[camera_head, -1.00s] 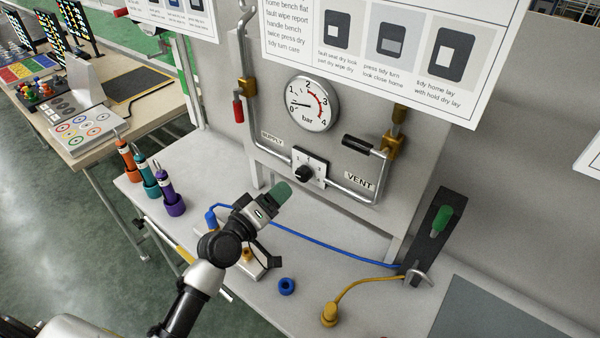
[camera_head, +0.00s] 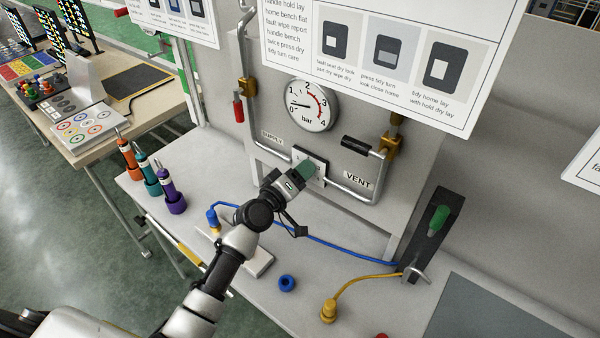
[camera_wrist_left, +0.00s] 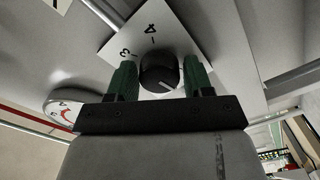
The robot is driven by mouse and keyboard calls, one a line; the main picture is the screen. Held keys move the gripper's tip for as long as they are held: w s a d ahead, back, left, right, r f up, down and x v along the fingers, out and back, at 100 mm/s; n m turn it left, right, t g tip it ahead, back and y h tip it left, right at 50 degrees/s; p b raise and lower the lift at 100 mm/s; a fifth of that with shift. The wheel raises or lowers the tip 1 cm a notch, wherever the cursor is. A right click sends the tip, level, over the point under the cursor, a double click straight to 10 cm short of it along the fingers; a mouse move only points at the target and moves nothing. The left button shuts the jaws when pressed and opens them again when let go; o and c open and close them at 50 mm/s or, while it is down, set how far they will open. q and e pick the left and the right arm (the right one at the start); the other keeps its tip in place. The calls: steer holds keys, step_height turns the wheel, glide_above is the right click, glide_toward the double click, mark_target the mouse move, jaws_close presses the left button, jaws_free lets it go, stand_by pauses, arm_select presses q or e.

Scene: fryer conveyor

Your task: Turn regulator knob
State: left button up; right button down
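The regulator knob (camera_wrist_left: 158,72) is black and round with a pale pointer line, on a white numbered plate (camera_wrist_left: 170,36) in the left wrist view. In the head view the plate (camera_head: 318,162) shows, but my gripper hides the knob. My left gripper (camera_head: 306,170) has green fingers and reaches the plate. In the left wrist view its fingers (camera_wrist_left: 158,82) stand open on either side of the knob, with a visible gap at each side. The round pressure gauge (camera_head: 310,104) above has its needle pointing left, a little above 0. My right gripper is not in view.
A pipe runs around the panel, with a red-handled valve (camera_head: 238,110) at left and a black-handled valve (camera_head: 356,145) at right. On the bench are colored tools (camera_head: 168,190), a blue hose (camera_head: 330,242), a blue ring (camera_head: 287,283) and a yellow plug (camera_head: 328,311).

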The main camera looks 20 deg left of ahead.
arm_select(q)
steer(key=c, duration=0.6)
steer(key=m+b, duration=0.1)
steer(key=m, duration=0.1)
steer(key=shift+m, duration=1.6)
steer(key=shift+d+m, duration=0.1)
steer(key=shift+m, duration=1.1)
steer(key=o, duration=1)
steer(key=shift+r, duration=0.1)
steer(key=shift+c, duration=0.2)
